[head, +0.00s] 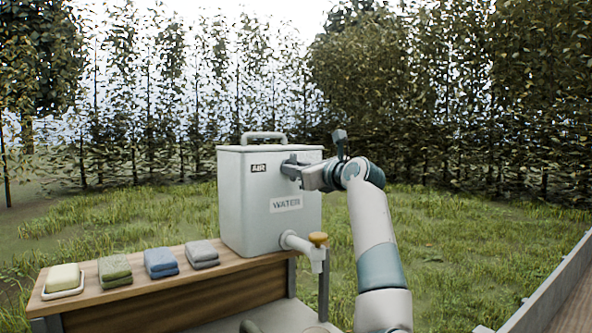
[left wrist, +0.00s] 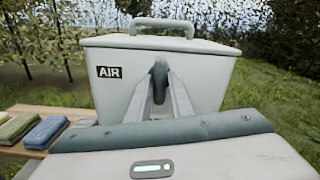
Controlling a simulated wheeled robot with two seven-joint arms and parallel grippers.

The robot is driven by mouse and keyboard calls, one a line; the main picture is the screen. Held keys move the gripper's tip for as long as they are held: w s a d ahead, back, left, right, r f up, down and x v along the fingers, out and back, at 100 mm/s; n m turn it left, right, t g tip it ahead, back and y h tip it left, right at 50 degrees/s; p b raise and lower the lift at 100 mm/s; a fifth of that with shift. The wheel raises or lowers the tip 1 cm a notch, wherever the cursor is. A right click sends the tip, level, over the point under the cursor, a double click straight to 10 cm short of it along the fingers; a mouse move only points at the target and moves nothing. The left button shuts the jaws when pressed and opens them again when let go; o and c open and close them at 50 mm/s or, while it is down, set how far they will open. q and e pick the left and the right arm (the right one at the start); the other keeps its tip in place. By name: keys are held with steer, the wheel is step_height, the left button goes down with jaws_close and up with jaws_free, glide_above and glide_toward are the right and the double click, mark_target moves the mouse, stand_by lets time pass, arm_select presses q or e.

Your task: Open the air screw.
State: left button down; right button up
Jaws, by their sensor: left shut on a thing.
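The white water tank (head: 240,205) stands on the wooden bench, with an AIR label (head: 258,168) near the top of its front and a WATER label (head: 286,204) lower down. My left gripper (head: 291,168) is at the upper front of the tank, right of the AIR label. In the left wrist view, my left gripper's fingers (left wrist: 164,92) are closed around a dark grey knob, the air screw (left wrist: 159,76), on the tank's front. The fingers cover part of the screw. Whether the screw has turned cannot be told. My right gripper is not in view.
A tap with a yellow-orange knob (head: 318,239) sticks out low on the tank, near my left forearm. Soap on a dish (head: 63,280) and folded green, blue and grey cloths (head: 160,263) lie on the bench (head: 170,298). A carrying handle (head: 263,137) tops the tank.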

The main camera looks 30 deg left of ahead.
arm_select(q)
steer(key=c, duration=1.8)
jaws_free()
steer(key=shift+o, duration=0.2)
steer(key=shift+d, duration=0.1)
steer(key=shift+d, duration=0.1)
